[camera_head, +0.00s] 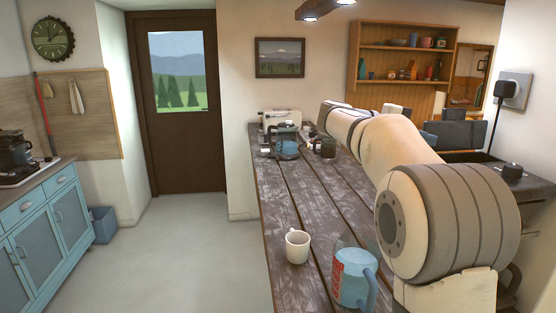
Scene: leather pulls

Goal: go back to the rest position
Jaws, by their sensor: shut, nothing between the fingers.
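My arm reaches from the lower right of the head view over the wooden counter (289,203) toward its far end. The far end of the arm is above small dark items at the back of the counter. I cannot make out my gripper's fingers there; they are hidden or not distinguishable. Nothing hangs visibly from the arm.
A white mug (297,246) and a blue jug-like container (352,279) stand on the near counter, the container close to my arm. A blue kettle (286,149) and a toaster (281,119) stand at the far end. The floor (195,250) on the left is clear.

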